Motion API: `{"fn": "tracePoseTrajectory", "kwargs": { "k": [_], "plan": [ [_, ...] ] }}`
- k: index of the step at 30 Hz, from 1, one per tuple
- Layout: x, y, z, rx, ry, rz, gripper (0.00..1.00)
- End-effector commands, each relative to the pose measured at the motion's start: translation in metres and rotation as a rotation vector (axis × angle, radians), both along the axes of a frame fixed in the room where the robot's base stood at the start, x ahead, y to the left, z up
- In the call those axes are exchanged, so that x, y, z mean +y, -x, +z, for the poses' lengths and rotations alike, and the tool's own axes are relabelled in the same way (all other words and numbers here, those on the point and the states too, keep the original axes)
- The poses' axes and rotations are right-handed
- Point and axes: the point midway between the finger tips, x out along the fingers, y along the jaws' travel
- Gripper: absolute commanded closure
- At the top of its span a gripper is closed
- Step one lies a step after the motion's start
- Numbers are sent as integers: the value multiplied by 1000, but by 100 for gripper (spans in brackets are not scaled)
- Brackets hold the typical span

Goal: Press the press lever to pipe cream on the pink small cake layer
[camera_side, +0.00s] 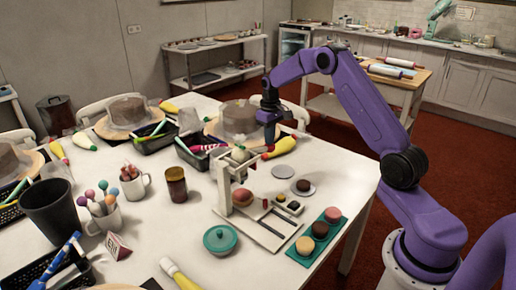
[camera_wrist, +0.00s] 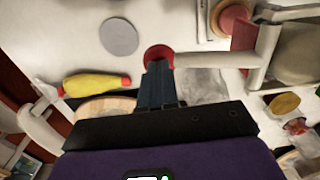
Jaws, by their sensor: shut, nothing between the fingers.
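The white cream press (camera_side: 224,182) stands on the table in the side view, and its white frame (camera_wrist: 262,50) shows at the right of the wrist view. A small pinkish cake layer (camera_side: 243,197) sits under it; it also shows in the wrist view (camera_wrist: 232,20). My gripper (camera_side: 270,138) is shut and empty, pointing down above and behind the press. In the wrist view its fingertips (camera_wrist: 158,65) overlap a red round knob (camera_wrist: 158,52), which looks like the press lever's end. I cannot tell whether they touch it.
A green tray (camera_side: 298,262) with three small layers lies in front right. A bare grey disc (camera_side: 283,171) and a disc with a dark cake lie right of the press. A brown jar (camera_side: 176,184) stands left.

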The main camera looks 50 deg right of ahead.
Motion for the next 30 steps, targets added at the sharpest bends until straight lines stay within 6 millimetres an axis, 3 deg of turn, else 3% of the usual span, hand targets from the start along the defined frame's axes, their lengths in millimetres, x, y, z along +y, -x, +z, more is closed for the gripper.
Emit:
{"fn": "tracePoseTrajectory", "kwargs": {
  "k": [30],
  "plan": [
    [-1, 1, -25, 1, 1, -1, 100]
  ]
}}
